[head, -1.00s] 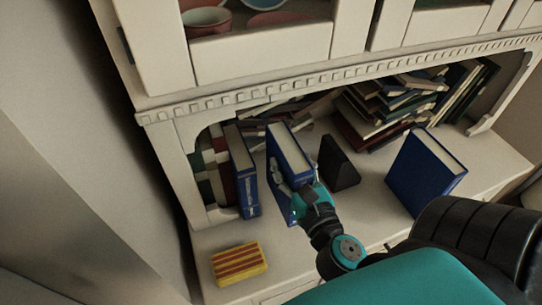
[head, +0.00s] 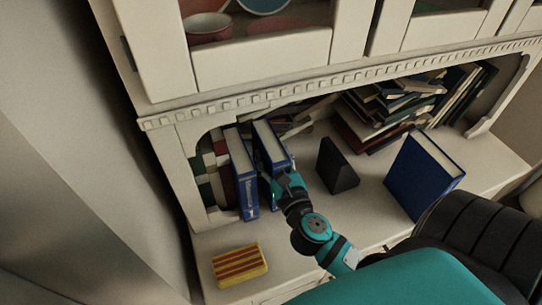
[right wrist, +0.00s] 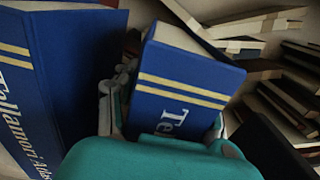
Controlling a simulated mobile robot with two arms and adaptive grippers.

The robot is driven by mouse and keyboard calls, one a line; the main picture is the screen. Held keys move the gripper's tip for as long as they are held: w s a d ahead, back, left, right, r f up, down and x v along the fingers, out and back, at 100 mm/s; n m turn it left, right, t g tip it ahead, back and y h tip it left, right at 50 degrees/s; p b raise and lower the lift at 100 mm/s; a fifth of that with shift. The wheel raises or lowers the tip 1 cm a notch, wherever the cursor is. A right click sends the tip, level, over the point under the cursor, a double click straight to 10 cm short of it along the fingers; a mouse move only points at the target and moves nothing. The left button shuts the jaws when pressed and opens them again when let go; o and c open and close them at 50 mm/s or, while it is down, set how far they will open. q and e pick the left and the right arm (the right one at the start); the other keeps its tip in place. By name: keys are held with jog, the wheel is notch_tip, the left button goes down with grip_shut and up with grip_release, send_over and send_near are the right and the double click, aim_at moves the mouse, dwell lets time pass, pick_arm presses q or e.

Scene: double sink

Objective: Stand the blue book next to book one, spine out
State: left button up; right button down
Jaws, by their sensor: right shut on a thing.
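My right gripper (head: 287,182) is shut on a blue book (head: 270,146), which stands upright with its spine toward me. In the right wrist view the held book (right wrist: 183,88) shows gold stripes and white lettering on its spine, between the fingers (right wrist: 170,115). Another blue book (head: 246,184) stands upright just to its left, against the row of books; its spine (right wrist: 50,90) faces out too. A narrow gap shows between the two. A third blue book (head: 420,178) stands alone farther right. My left gripper is not in view.
A black bookend-like block (head: 337,168) stands right of the held book. Piled books (head: 385,112) lie at the back right. A yellow and red striped block (head: 239,265) lies at the front left. The shelf's left post (head: 180,165) bounds the niche.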

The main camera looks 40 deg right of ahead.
jog(key=c, duration=0.8)
grip_release()
jog(key=shift+f, duration=0.1)
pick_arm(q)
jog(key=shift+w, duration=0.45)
pick_arm(e)
jog(key=shift+o, duration=0.2)
pick_arm(q)
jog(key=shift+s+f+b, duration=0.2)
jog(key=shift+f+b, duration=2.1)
jog(key=shift+b, duration=0.05)
pick_arm(e)
jog(key=v, duration=1.2)
